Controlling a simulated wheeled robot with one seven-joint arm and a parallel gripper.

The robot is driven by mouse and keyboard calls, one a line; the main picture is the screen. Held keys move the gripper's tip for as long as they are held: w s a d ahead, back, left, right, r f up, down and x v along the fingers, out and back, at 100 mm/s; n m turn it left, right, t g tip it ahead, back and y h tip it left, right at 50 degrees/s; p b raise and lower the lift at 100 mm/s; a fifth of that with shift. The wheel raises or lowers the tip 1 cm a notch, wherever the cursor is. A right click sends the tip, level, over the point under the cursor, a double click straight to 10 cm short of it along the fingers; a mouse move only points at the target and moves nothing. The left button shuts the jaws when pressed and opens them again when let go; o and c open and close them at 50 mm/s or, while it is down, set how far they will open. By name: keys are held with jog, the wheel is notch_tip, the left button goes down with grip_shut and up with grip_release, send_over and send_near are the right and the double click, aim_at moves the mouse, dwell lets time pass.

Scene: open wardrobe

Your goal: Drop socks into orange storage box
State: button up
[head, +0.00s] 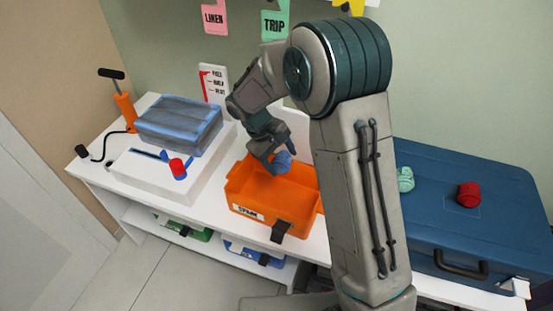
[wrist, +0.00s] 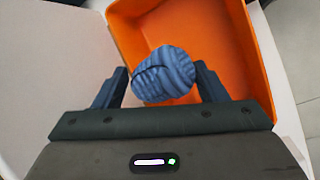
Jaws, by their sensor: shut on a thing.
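The orange storage box (head: 270,200) stands open on the white bench, with a label on its front and a dark latch. My gripper (head: 276,158) is over the back of the box, shut on a blue balled sock (head: 282,162). In the wrist view the blue sock (wrist: 163,74) sits between the two fingers of my gripper (wrist: 163,84), with the orange box (wrist: 219,35) beneath and behind it. A red sock ball (head: 468,194) and a mint green sock ball (head: 405,179) lie on the blue suitcase. The inside of the box that shows looks empty; part is hidden.
The blue suitcase (head: 475,235) fills the right of the bench (head: 110,177). A blue-grey case (head: 180,125) rests on a white unit with a red knob (head: 178,168) at left. An orange pump (head: 125,110) stands behind. Green and blue bins sit on the lower shelf.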

notch_tip(320, 180, down, 6)
jog(key=b, duration=0.4)
jog(key=shift+s, duration=0.1)
jog(key=o, duration=1)
jog(key=shift+o, duration=0.2)
jog(key=shift+r, duration=0.15)
jog(key=v, duration=1.3)
jog(key=shift+a+r, duration=0.2)
jog(key=shift+r, duration=0.05)
jog(key=shift+d, duration=0.1)
